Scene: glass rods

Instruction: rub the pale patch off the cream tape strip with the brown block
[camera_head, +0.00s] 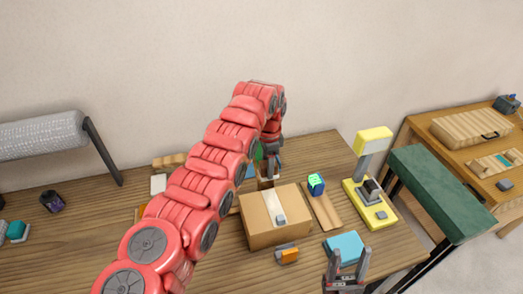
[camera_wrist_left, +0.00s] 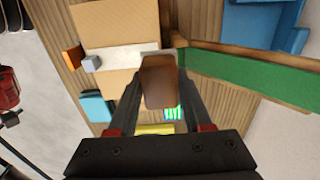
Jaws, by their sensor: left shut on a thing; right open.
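A cardboard box (camera_head: 256,216) stands on the table with a cream tape strip (camera_head: 270,204) along its top. The strip also shows in the left wrist view (camera_wrist_left: 120,56). I cannot make out the edges of a pale patch on it. My left gripper (camera_head: 268,175) is at the box's far side, shut on the brown block (camera_wrist_left: 160,85). In the left wrist view the block overlaps the strip's end; I cannot tell whether they touch. My right gripper (camera_head: 345,262) is open and empty at the table's front, right of the box.
A small grey block (camera_head: 281,221) sits at the strip's near end. A grey-and-orange item (camera_head: 287,255) lies before the box. A blue block (camera_head: 344,247), a board (camera_head: 322,208) with a green-topped cube (camera_head: 316,184), and a yellow stand (camera_head: 370,205) are to the right.

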